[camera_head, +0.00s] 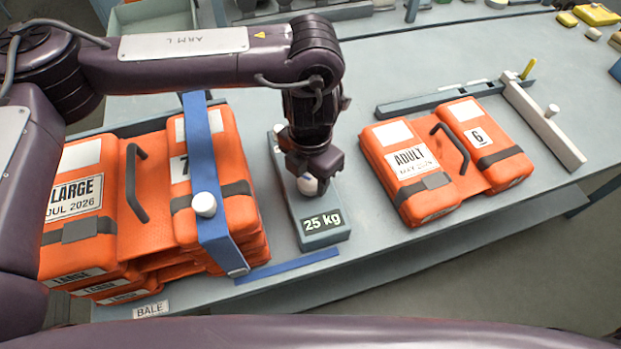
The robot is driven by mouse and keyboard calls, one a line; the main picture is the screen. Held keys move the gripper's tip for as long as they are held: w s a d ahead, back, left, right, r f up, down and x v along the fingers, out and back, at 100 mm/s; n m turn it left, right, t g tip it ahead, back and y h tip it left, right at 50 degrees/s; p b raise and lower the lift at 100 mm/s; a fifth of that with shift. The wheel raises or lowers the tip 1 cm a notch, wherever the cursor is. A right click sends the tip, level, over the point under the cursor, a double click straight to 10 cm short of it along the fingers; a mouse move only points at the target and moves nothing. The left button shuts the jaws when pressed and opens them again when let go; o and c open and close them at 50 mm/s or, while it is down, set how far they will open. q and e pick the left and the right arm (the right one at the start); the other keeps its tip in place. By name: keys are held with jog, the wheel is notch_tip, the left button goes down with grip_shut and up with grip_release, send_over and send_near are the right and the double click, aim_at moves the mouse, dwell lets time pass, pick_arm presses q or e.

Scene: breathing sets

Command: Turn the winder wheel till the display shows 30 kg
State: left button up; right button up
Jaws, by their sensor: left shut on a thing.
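The winder (312,238) is a grey-green box on the table between the bale and a single life jacket. Its display (322,222) reads 25 kg. My left gripper (309,182) reaches down over the winder and is shut on the winder wheel's white knob (307,186); the gripper hides most of the wheel. A blue strap (212,180) runs over the bale of stacked orange life jackets (160,215) to the left, with a white knob (204,204) on it. My right gripper is not in view.
A single orange ADULT life jacket (410,165) lies right of the winder, beside a grey rail and a pale bar (545,125). A blue strip (287,265) lies near the table's front edge. A BALE label (151,309) is at the front left.

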aim_at(310, 180)
pick_arm(q)
jog(key=shift+w+m+b, duration=0.1)
jog(key=shift+m+b, duration=0.5)
jog(key=shift+m, duration=1.2)
jog(key=o, duration=1)
jog(key=shift+r, duration=0.1)
notch_tip(310, 180, up, 8)
jog(key=shift+f, duration=0.15)
jog(key=shift+f, duration=0.1)
